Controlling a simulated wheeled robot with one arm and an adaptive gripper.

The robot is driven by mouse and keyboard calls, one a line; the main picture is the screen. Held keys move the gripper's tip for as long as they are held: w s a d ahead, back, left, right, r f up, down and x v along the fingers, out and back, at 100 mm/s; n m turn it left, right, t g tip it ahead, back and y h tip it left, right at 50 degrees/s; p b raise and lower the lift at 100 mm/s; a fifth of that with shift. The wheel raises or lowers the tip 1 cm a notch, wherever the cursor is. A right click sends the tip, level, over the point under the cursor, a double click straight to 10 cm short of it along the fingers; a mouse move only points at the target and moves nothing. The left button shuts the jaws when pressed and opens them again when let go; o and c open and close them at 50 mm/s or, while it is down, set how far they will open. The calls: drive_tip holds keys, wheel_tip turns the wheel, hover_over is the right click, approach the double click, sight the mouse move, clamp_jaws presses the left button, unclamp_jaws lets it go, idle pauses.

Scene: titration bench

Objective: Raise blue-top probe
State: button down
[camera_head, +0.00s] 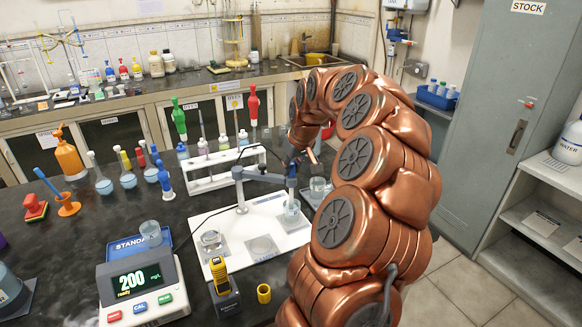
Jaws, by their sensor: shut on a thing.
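The blue-top probe (291,184) stands upright at the end of a grey jointed holder arm (262,177). Its lower end is at a small glass beaker (291,213) on the white board; I cannot tell whether its tip is inside the glass. My gripper (297,160) comes in from the right and is shut on the top of the probe. It is small in view, and my arm partly hides it.
The white board (225,220) carries more beakers. A meter (140,285) reading 200, a yellow handheld device (219,275) and a yellow ring (264,293) stand in front. A white rack (205,182) and several bottles stand behind. Another beaker (318,187) is close right of the probe.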

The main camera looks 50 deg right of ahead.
drive_tip(key=shift+r, duration=0.15)
drive_tip(key=shift+r+b, duration=0.55)
drive_tip(key=shift+r, duration=3)
drive_tip(key=c, duration=1.2)
unclamp_jaws()
drive_tip(key=shift+r, duration=0.15)
drive_tip(key=shift+o, duration=1.3)
drive_tip(key=v, duration=1.1)
drive_tip(key=shift+r, duration=0.35)
drive_tip(key=shift+s, duration=0.15)
